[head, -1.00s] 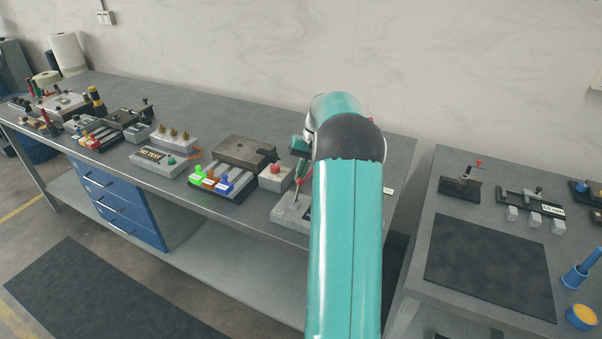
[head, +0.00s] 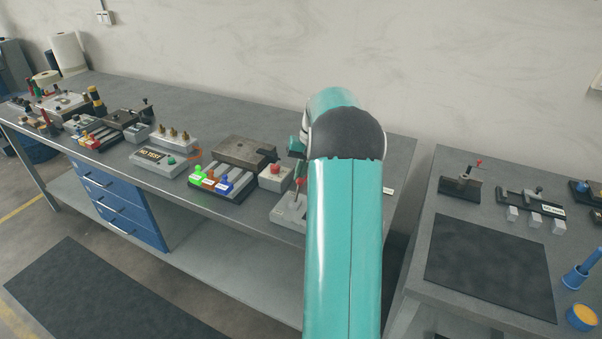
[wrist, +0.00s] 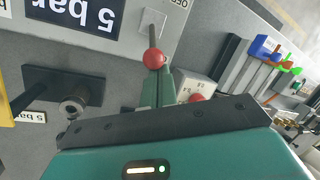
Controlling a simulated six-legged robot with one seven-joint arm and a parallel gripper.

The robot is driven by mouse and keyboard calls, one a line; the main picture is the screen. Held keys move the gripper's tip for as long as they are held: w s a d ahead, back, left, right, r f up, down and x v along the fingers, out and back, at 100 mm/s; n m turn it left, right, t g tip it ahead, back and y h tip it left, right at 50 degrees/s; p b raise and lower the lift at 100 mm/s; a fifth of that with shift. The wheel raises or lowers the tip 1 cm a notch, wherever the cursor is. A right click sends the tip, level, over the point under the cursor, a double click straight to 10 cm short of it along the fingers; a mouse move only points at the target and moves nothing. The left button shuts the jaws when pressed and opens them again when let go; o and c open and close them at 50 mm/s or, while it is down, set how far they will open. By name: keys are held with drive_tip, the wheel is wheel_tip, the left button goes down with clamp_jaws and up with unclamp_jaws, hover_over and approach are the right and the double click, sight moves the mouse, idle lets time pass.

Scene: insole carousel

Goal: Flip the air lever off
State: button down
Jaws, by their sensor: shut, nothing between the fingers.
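In the head view the grey panel box (head: 288,208) is partly hidden behind my arm, and the fingers are mostly hidden too.
A pale box with a red button (head: 275,177) stands just left of the panel, beside a fixture with coloured levers (head: 222,183). In the wrist view a dark bracket with a round fitting (wrist: 72,105) is at left. A second bench with a dark mat (head: 488,265) is at right.

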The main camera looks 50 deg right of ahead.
drive_tip(key=shift+a, duration=0.15)
drive_tip(key=shift+s+a+r+t+h, duration=0.2)
drive_tip(key=shift+a+r+h, duration=0.15)
drive_tip(key=shift+a+h, duration=0.25)
drive_tip(key=shift+s+a+r+t+h, duration=0.1)
drive_tip(key=shift+a+r+t+h, duration=0.2)
drive_tip(key=shift+h, duration=0.4)
drive_tip(key=a+h, duration=0.2)
drive_tip(key=s+a+t+h, duration=0.1)
drive_tip(key=h, duration=0.1)
drive_tip(key=shift+a+r+n, duration=0.1)
drive_tip(key=shift+r+n, duration=0.25)
drive_tip(key=shift+n, duration=0.05)
drive_tip(key=shift+s+a+f+t+h, duration=0.15)
drive_tip(key=shift+a+t+h, duration=0.15)
drive_tip(key=shift+a+h, duration=0.6)
drive_tip(key=shift+s+a+f, duration=0.15)
drive_tip(key=shift+s+a, duration=0.05)
drive_tip(key=shift+a, duration=0.25)
drive_tip(key=shift+s+a+f, duration=0.1)
drive_tip(key=shift+s+a, duration=0.05)
drive_tip(key=shift+a, duration=0.25)
